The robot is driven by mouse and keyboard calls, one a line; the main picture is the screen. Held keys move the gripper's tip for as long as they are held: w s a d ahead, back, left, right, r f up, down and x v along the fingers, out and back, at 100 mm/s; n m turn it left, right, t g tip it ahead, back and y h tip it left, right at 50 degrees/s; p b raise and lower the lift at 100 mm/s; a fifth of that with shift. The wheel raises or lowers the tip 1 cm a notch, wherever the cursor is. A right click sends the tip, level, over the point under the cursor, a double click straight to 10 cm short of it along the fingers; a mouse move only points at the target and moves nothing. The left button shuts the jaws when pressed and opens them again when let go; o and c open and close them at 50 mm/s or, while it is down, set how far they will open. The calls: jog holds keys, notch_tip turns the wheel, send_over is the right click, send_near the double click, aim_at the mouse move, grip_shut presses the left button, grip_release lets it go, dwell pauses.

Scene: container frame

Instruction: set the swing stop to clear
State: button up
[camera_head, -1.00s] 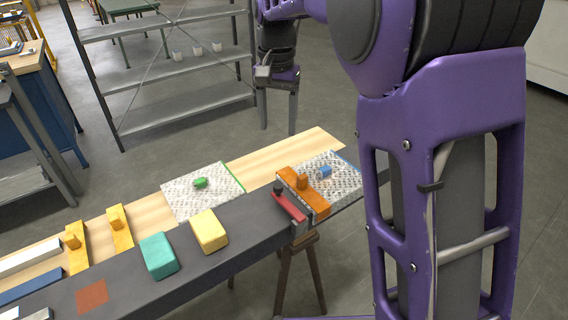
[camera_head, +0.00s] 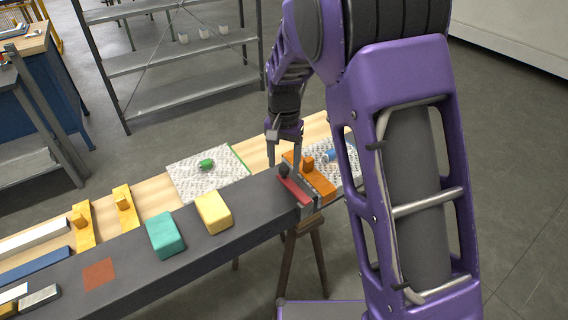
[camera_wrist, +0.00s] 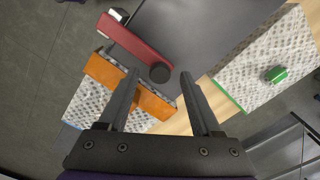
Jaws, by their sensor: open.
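The swing stop is a red bar (camera_head: 294,190) with a round dark knob (camera_head: 284,172) at its far end. The bar lies across the dark rail (camera_head: 245,210) near the rail's right end; the bar (camera_wrist: 133,38) and knob (camera_wrist: 160,73) also show in the wrist view. My gripper (camera_head: 284,167) points down over the knob with its jaws open. In the wrist view the knob appears between the fingertips (camera_wrist: 160,78). I cannot tell whether a finger touches it, and nothing is gripped.
An orange block (camera_head: 322,184) with a peg stands close beside the bar. Behind it is a speckled pad (camera_head: 344,173) with a blue piece (camera_head: 330,156). Another speckled pad (camera_head: 190,180) has a green piece (camera_head: 206,164). Yellow (camera_head: 213,213) and teal (camera_head: 165,236) blocks sit on the rail.

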jog(key=shift+f, duration=0.45)
jog(key=shift+c, duration=0.3)
grip_shut()
dwell(0.9)
